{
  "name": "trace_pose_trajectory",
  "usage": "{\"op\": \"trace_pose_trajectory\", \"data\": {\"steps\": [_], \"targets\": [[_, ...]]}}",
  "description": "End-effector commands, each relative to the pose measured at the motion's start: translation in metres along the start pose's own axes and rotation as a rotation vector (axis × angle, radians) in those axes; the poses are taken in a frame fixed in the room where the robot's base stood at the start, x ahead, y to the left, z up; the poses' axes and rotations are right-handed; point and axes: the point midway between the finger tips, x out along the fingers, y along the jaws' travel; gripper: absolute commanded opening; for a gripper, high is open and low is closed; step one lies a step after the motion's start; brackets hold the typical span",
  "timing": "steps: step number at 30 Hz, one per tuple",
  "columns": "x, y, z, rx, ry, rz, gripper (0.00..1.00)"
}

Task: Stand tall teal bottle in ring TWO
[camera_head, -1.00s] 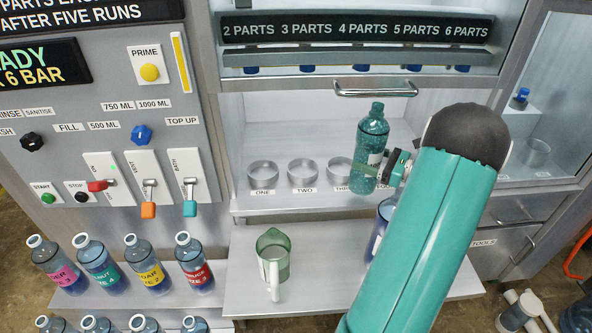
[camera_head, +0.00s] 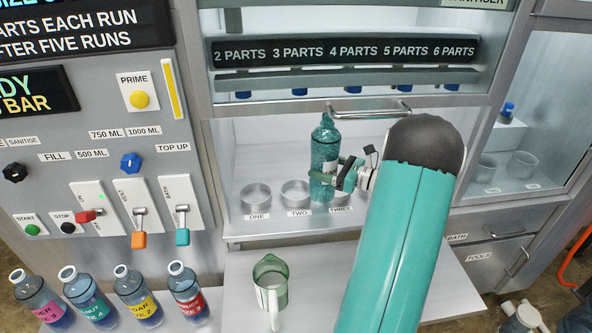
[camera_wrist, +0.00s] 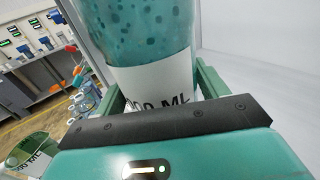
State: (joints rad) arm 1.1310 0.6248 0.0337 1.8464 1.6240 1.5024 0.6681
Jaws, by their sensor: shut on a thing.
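The tall teal bottle (camera_head: 325,150) is upright between the jaws of my gripper (camera_head: 335,176), which is shut on it. In the wrist view the bottle (camera_wrist: 145,35) fills the top middle, with its white label in front of my gripper (camera_wrist: 155,95). Ring TWO (camera_head: 295,193) is an empty metal ring on the shelf, just left of the bottle in the head view. The bottle stands in front of ring THREE's place and hides most of that ring. Whether its base touches the shelf I cannot tell.
Ring ONE (camera_head: 256,197) is empty, left of ring TWO. A green jug (camera_head: 270,282) stands on the lower shelf (camera_head: 330,300). A door handle (camera_head: 368,113) and the dispenser rail (camera_head: 345,78) are above the bottle. Several labelled bottles (camera_head: 186,290) stand at lower left.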

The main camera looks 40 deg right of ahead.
Motion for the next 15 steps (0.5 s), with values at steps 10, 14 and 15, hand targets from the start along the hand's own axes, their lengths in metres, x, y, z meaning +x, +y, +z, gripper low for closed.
{"op": "trace_pose_trajectory", "data": {"steps": [10,14,15], "targets": [[0.072,-0.001,0.0,-0.001,0.0,0.001,0.39],[0.082,-0.001,0.0,-0.001,0.0,0.001,0.39],[0.086,0.0,0.0,-0.001,0.0,0.002,0.39]]}}
